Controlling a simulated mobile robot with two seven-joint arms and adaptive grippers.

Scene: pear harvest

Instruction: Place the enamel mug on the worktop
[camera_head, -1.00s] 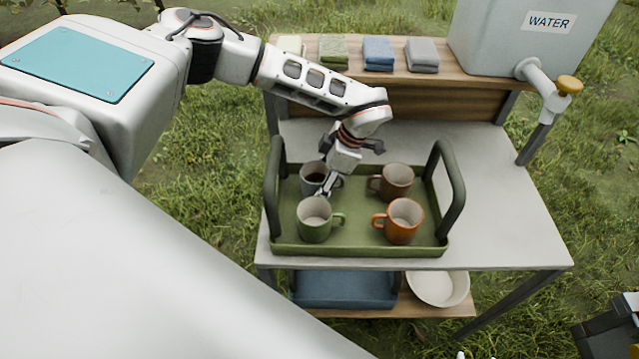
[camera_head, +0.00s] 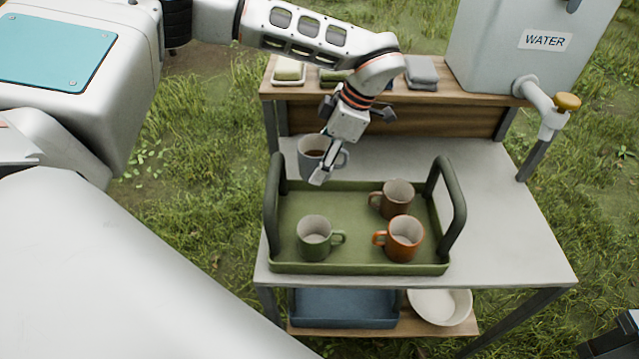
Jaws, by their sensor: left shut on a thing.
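The mug is upright and appears raised, in line with the far left edge of the green tray (camera_head: 350,267). The fingers hide part of its near right side. The tray stands on the pale worktop (camera_head: 500,215) and holds a green mug (camera_head: 313,243), a brown mug (camera_head: 398,203) and an orange mug (camera_head: 405,242).
A water tank (camera_head: 490,70) with a tap stands at the back right. Folded cloths (camera_head: 421,70) lie on the raised back shelf. The worktop right of the tray is clear. Two tall tray handles (camera_head: 452,205) stick up. A blue tray (camera_head: 345,308) and a white bowl (camera_head: 440,306) sit below.

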